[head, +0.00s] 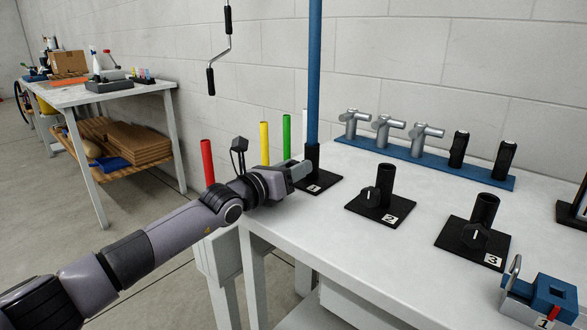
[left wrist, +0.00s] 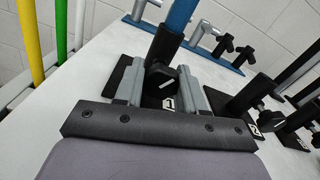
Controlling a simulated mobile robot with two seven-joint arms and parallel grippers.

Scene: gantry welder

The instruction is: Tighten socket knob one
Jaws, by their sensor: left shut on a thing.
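Socket one (head: 322,184) is a black holder on a flat plate labelled 1 at the table's left edge, with a tall blue pole (head: 314,75) standing upright in it. Its black knob (left wrist: 159,74) with a white line mark shows between the fingers in the left wrist view; in the head view my gripper hides it. My left gripper (head: 298,172) reaches in from the left and is shut on this knob; its grey fingers also show in the left wrist view (left wrist: 160,88), one on each side. My right gripper is not in view.
Socket two (head: 384,188) and socket three (head: 484,215), both empty with black knobs, stand to the right on the white table (head: 330,227). Behind them is a blue rack (head: 440,166) of grey and black fittings. Red, yellow and green poles (head: 286,139) stand beyond the left edge.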

